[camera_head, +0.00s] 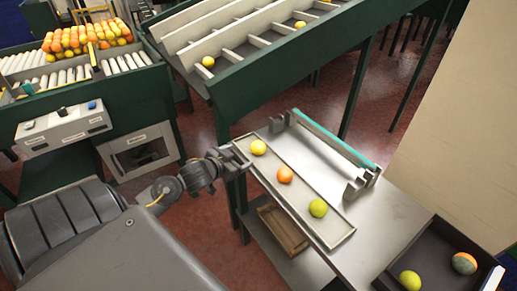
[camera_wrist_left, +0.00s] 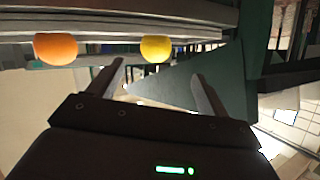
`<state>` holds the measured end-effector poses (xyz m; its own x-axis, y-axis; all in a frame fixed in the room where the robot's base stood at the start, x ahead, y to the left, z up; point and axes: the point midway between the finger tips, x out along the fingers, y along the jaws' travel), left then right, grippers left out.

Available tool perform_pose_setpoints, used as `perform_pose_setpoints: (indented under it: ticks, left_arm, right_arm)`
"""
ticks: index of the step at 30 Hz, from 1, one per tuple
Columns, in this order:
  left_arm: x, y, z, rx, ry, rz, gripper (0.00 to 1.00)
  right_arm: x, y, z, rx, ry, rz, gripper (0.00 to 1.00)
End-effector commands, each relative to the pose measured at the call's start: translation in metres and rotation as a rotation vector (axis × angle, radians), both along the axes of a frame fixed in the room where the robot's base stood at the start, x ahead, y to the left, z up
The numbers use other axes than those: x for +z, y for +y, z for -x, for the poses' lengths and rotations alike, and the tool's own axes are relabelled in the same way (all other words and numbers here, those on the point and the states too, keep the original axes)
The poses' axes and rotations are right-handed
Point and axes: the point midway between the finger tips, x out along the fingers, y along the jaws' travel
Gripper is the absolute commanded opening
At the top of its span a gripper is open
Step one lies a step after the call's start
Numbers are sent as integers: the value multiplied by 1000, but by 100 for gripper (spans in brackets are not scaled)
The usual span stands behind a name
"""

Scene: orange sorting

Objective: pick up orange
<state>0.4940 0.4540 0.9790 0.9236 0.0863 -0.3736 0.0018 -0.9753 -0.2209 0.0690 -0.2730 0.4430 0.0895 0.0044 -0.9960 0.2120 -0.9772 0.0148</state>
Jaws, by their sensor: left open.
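An orange fruit (camera_head: 285,174) lies in the middle of a shallow light tray (camera_head: 335,238) on the table. A yellow fruit (camera_head: 258,147) lies behind it, and a yellow-green fruit (camera_head: 318,208) in front. My left gripper (camera_head: 238,160) is at the tray's left edge, close to the yellow fruit. In the left wrist view the gripper (camera_wrist_left: 158,82) is open and empty. The yellow fruit (camera_wrist_left: 156,48) shows beyond the gap between its fingers, and the orange fruit (camera_wrist_left: 55,49) is further left, outside the fingers. My right gripper is not in view.
A dark bin (camera_head: 436,232) at the right front holds a yellow-green fruit and an orange one with a dark patch. A metal rail with a green edge (camera_head: 335,138) runs behind the tray. A green sorting machine (camera_head: 255,85) stands behind. The table (camera_head: 392,215) is bare between tray and bin.

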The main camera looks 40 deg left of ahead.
Motion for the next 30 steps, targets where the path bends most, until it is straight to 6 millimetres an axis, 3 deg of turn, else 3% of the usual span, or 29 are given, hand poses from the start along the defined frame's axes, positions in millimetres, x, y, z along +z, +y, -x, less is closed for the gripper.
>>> perform_pose_setpoints:
  ticks: [5,13,23,30]
  left_arm:
    - [-2,1,-9,-1,-3,2,78]
    - [-16,4,-46,-1,-2,0,78]
    - [-21,3,-59,-1,0,2,78]
    - [-32,0,-93,-1,0,0,78]
  right_arm:
    - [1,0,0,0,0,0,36]
    - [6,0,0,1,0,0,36]
    - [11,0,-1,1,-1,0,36]
    - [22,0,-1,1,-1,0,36]
